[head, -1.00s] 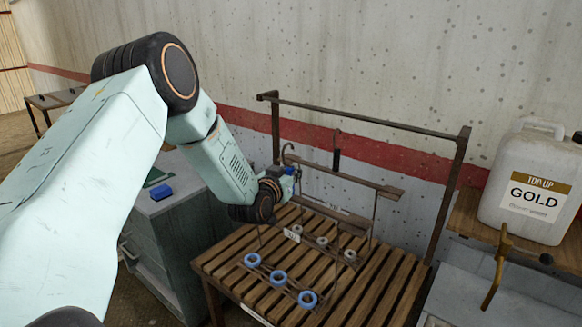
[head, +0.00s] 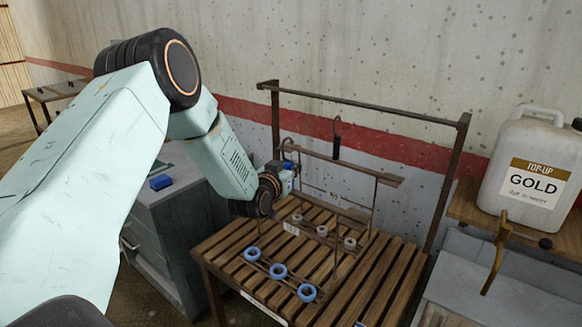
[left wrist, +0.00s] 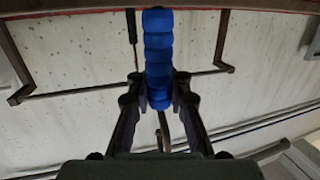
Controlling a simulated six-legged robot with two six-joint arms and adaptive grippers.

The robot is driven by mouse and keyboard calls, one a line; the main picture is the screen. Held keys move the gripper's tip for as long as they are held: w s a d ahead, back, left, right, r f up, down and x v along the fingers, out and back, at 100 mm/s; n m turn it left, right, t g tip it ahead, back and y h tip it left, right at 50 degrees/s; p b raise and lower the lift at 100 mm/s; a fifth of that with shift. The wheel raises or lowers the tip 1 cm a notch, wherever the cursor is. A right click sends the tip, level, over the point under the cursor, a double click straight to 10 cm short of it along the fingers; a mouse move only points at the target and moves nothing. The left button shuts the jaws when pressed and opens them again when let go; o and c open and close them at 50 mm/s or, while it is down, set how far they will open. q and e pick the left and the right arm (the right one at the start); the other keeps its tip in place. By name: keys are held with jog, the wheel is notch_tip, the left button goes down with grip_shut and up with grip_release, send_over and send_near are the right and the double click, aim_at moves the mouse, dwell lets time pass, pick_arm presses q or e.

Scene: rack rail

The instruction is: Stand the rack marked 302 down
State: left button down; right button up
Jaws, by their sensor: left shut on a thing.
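My left gripper (head: 287,168) is shut on the blue grip (left wrist: 158,60) of a rack above the slatted wooden table (head: 385,300). This held rack (head: 290,228) carries a pale tag too small to read, and blue rings (head: 278,271) along its lower part. I cannot tell whether its underside touches the slats. The black grip also shows in the left wrist view (left wrist: 131,28). My right gripper is not in view.
A metal rail frame (head: 365,106) rises at the table's back, before the wall. A grey cabinet (head: 165,235) with a blue block (head: 160,182) stands left. The table's front right is clear.

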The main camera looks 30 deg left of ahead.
pick_arm(q)
jog(key=shift+w+a+f, duration=0.1)
jog(key=shift+w+f, duration=0.2)
jog(key=c, duration=1.8)
grip_release()
jog(key=shift+w, duration=0.1)
jog(key=o, duration=0.3)
jog(key=shift+r, duration=0.1)
jog(key=o, duration=0.3)
jog(key=shift+s+r, duration=0.1)
jog(key=shift+s, duration=0.35)
jog(key=shift+o, duration=0.4)
jog(key=shift+w+f, duration=0.2)
jog(key=shift+f, duration=0.15)
jog(key=shift+o, duration=0.8)
jog(key=shift+w, duration=0.1)
jog(key=o, duration=0.6)
jog(key=shift+s+r, duration=0.25)
jog(key=o, duration=0.3)
jog(key=shift+o, duration=0.3)
jog(key=shift+w+f, duration=0.15)
jog(key=shift+w, duration=0.1)
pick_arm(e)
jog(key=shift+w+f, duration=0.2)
pick_arm(q)
jog(key=shift+s, duration=0.2)
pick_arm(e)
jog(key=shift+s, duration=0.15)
pick_arm(q)
jog(key=shift+w, duration=0.2)
